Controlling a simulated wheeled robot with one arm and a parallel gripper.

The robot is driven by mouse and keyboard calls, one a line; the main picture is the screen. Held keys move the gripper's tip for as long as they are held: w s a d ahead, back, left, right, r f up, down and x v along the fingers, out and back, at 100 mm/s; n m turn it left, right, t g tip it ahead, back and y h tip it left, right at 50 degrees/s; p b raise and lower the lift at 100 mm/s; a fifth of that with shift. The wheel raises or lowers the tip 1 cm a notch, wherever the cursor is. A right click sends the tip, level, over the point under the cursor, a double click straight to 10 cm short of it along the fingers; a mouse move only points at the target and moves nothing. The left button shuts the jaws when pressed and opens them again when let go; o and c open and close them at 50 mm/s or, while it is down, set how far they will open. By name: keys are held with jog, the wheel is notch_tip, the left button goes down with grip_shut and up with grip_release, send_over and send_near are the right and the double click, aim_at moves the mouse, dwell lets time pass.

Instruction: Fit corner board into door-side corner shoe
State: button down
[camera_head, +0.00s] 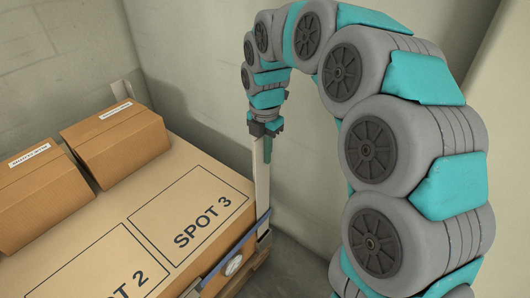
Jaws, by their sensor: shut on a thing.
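My gripper (265,146) is shut on the corner board (262,185), a narrow beige upright strip, near its top end. The board stands about vertical at the right corner of the large carton, beside SPOT 3. Its lower end is at a small dark corner shoe (264,222) at the carton's edge. I cannot tell whether the board's foot sits inside the shoe or just in front of it. One finger hides part of the board's upper end.
The large carton (120,215) has marked areas SPOT 2 and SPOT 3, both bare. Two brown boxes (115,142) (38,198) stand along its back left. Another upright strip (123,90) stands at the far corner. A wooden pallet (262,252) shows below. Walls are close behind.

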jog(key=shift+f+b, duration=0.3)
jog(key=shift+f, duration=4.1)
jog(key=shift+c, duration=2.3)
grip_release()
jog(key=shift+r, duration=0.1)
notch_tip(320, 180, up, 6)
jog(key=p, duration=0.3)
send_over(265, 176)
jog(key=shift+w, duration=0.2)
jog(key=shift+a+f, duration=0.1)
jog(key=shift+f, duration=0.1)
